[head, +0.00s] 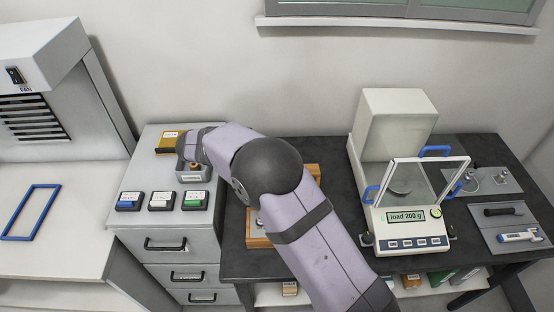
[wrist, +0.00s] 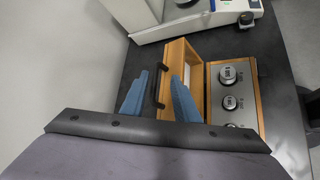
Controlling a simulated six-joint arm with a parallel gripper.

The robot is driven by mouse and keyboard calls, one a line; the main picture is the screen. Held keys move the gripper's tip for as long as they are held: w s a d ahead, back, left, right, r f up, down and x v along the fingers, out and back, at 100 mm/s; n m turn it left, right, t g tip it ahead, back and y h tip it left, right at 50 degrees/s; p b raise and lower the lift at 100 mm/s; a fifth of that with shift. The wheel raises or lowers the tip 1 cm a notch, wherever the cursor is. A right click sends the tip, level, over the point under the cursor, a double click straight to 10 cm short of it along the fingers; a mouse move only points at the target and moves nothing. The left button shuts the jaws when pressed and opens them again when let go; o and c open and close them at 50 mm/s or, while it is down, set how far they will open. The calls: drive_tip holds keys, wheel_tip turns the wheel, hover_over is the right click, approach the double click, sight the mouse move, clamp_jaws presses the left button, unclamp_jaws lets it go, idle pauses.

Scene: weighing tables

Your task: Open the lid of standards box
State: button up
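The standards box (wrist: 258,98) is a wooden case with a grey panel holding metal knobbed weights (wrist: 229,76), uncovered in the wrist view. Its wooden lid (wrist: 180,50) stands raised on the wall side of the box, its hollow inner side with a pale label showing. A black bar handle (wrist: 158,88) is on the lid's edge away from the box. My gripper (wrist: 160,92) has its two blue fingers apart, one on each side of the handle, with gaps visible. In the head view my arm hides the gripper and most of the box (head: 258,242); a lid corner (head: 314,170) shows.
The balance (head: 405,215), reading "load 200 g", stands right of the box on the dark table (head: 335,190). Left is a drawer cabinet (head: 165,225) with several small labelled boxes and a grey container (head: 193,178) by my arm. The wall is close behind.

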drive_tip(key=b+v, duration=0.2)
drive_tip(key=v, duration=0.4)
drive_tip(key=shift+r, duration=0.1)
drive_tip(key=shift+d, duration=0.25)
clamp_jaws()
drive_tip(key=w+d+r+m+g+y+b, duration=0.15)
drive_tip(key=d+m, duration=0.25)
drive_tip(key=d, duration=0.5)
drive_tip(key=w+d+r+m+g+y+b, duration=0.1)
drive_tip(key=w+d+r+m+g+b, duration=0.2)
drive_tip(key=d, duration=0.7)
drive_tip(key=w+a+m+t+y, duration=0.3)
drive_tip(key=a+m+y, duration=0.4)
drive_tip(key=a, duration=0.6)
drive_tip(key=shift+a+r+m, duration=0.25)
drive_tip(key=shift+r+m, duration=0.05)
drive_tip(key=shift+m, duration=0.3)
